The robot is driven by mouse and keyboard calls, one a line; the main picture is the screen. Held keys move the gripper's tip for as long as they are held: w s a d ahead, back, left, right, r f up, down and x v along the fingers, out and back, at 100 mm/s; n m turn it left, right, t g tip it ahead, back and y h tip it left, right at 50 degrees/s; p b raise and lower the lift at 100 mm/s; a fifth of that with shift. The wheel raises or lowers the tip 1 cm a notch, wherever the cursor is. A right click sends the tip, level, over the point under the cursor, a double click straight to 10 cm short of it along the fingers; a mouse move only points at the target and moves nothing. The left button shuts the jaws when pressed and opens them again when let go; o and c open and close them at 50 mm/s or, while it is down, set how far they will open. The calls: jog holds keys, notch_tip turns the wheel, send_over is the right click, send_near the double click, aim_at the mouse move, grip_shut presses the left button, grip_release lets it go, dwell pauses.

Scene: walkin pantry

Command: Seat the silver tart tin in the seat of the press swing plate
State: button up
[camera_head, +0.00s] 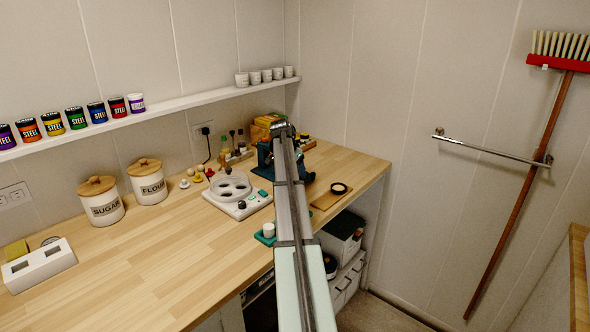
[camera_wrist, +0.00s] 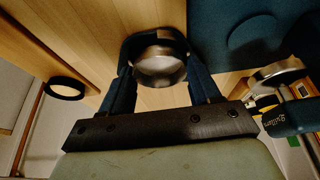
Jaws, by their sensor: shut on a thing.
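In the wrist view, my gripper (camera_wrist: 158,58) has its dark blue fingers closed around the silver tart tin (camera_wrist: 160,70), a round shiny cup held between the fingertips. The wooden counter is behind it. The dark blue press (camera_wrist: 225,35) stands just right of the fingers, with a round blue disc on it. A silver round part (camera_wrist: 281,72) shows at the right; I cannot tell whether it belongs to the swing plate, and no seat is clearly visible. In the head view, my arm covers much of the blue press (camera_head: 264,152) and hides the tin and fingertips.
A green tray (camera_head: 265,238) with a white cup is near the front edge.

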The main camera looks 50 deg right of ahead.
jog(key=shift+f, duration=0.15)
jog(key=o, duration=1.1)
jog(key=shift+o, duration=0.2)
jog(key=shift+o, duration=0.6)
jog(key=shift+r, duration=3.5)
